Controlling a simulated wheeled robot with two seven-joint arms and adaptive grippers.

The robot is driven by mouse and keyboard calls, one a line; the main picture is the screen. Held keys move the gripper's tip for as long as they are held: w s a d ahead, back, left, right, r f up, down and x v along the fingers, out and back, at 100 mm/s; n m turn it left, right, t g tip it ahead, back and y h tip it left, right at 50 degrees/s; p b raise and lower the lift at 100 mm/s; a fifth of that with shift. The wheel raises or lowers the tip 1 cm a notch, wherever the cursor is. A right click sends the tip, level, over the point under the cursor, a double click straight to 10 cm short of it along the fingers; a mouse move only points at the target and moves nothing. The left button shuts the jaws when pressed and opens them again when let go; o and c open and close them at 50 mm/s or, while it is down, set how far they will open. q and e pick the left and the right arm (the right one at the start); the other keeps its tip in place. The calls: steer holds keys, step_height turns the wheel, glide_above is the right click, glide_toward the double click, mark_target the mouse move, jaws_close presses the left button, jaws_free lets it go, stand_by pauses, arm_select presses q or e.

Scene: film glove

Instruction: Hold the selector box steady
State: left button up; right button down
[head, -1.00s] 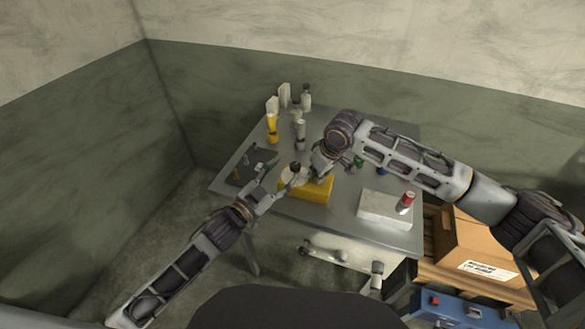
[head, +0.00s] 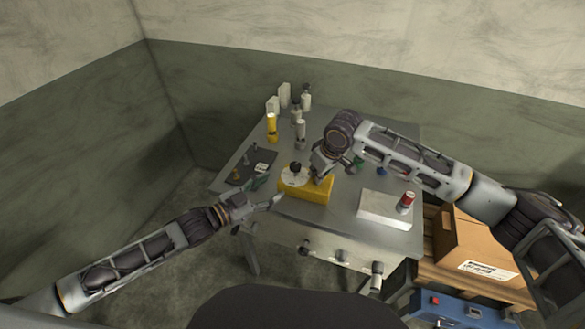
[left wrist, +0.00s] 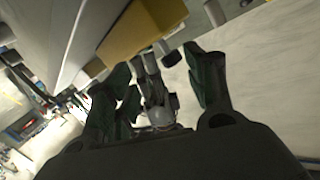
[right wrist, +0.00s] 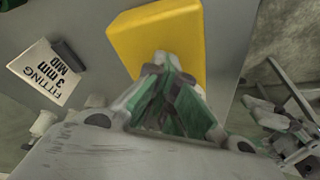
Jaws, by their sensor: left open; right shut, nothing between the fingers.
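The selector box (head: 304,195) is yellow and sits on the grey table near its front edge. A white dial (head: 291,179) with a black knob (head: 295,168) is on its top left. My right gripper (head: 318,178) is shut and empty, with its tips at the box's right part; contact cannot be told. The right wrist view shows the box (right wrist: 150,38) just beyond the shut fingers (right wrist: 165,75). My left gripper (head: 270,193) is open and apart from the box, at its left near the front edge. The left wrist view also shows the box (left wrist: 140,28).
A dark mat (head: 245,175) with small parts lies at the left. A yellow cylinder (head: 271,129) and several bottles stand at the back. A white block (head: 380,208) and a red can (head: 406,202) are at the right. A lettered card (right wrist: 48,72) lies near the box.

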mark_target(291, 170)
arm_select(q)
steer(key=shift+s+a+r+n+t+h, duration=0.1)
steer(key=shift+s+a+r+n+t, duration=0.15)
steer(key=shift+n, duration=0.4)
steer(key=shift+a+r+n+t+h, duration=0.15)
steer(key=shift+a+n, duration=0.15)
steer(key=shift+n, duration=0.3)
steer(key=shift+s+a+r+n+t+h, duration=0.1)
steer(key=shift+s+a+r+n+t, duration=0.15)
steer(key=shift+n, duration=0.4)
steer(key=shift+w+f, duration=0.1)
steer(key=shift+w+d, duration=0.1)
steer(key=shift+w, duration=0.05)
steer(key=shift+x, duration=5.85)
steer(key=shift+c, duration=0.2)
steer(key=shift+d, duration=0.1)
steer(key=c, duration=1)
